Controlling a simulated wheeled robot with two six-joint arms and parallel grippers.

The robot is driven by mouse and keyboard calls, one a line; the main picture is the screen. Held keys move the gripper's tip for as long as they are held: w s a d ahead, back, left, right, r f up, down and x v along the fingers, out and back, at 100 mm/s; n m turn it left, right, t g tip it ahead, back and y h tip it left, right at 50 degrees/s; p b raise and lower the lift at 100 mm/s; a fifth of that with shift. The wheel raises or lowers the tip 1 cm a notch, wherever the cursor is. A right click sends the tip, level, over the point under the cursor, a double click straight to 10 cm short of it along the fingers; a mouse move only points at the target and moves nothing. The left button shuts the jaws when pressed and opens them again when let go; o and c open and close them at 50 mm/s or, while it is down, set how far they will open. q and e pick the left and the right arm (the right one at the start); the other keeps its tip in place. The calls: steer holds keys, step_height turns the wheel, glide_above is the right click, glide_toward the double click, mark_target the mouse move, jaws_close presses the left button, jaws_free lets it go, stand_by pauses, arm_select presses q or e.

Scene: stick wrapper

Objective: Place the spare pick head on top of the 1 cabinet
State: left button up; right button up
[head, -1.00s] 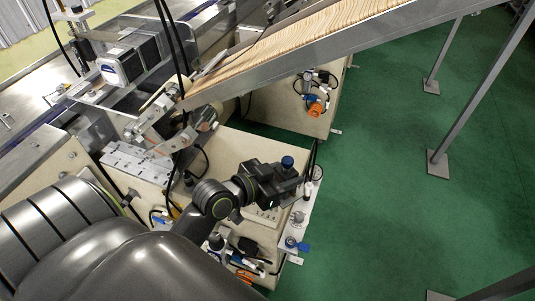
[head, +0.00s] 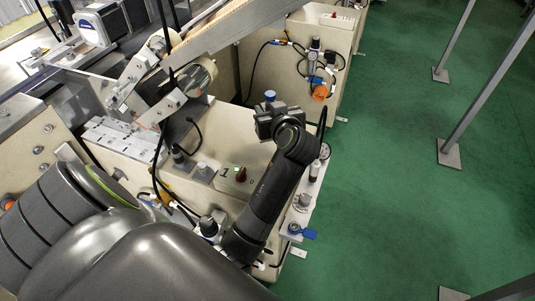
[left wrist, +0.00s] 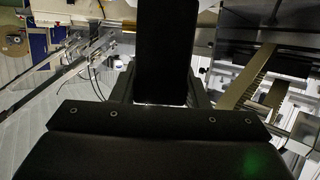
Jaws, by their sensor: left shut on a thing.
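The 1 cabinet (head: 232,143) is a cream box in the middle of the head view, with a dark "1" marked on it. My left gripper (head: 275,118) shows over the cabinet's far right part, its fingertips mostly hidden by my own wrist. It is shut on a dark block, taken to be the spare pick head (left wrist: 166,50), which stands between the fingers in the left wrist view. A blue cap (head: 270,96) shows just beyond the gripper; I cannot tell whether it belongs to the block. Any gap between block and cabinet is hidden. My right gripper is not in view.
A white perforated plate (head: 125,140) and rollers (head: 195,77) lie left of the cabinet. Gauges and valves (head: 303,202) line its right edge. Another cream cabinet (head: 285,72) stands behind. Black cables hang across the left side. Green floor (head: 400,200) with metal legs is open at right.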

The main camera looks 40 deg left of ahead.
mark_target(268, 108)
arm_select(q)
steer(key=n+g, duration=0.1)
steer(key=r+n+g+y+b, duration=0.1)
steer(key=g, duration=0.1)
steer(key=s+r+n+g+y+b, duration=0.1)
steer(key=n, duration=0.1)
steer(key=shift+d+g, duration=0.15)
steer(key=shift+g, duration=0.25)
steer(key=shift+s+d+r+n+g+y+b, duration=0.15)
steer(key=shift+s+r+n+g+y+b, duration=0.25)
steer(key=shift+r+n+g+b, duration=0.25)
steer(key=shift+s+f+g, duration=0.1)
steer(key=shift+f+g, duration=0.15)
steer(key=shift+f, duration=0.2)
step_height(268, 108, down, 4)
steer(key=shift+f, duration=0.8)
step_height(268, 108, down, 4)
steer(key=shift+r, duration=0.25)
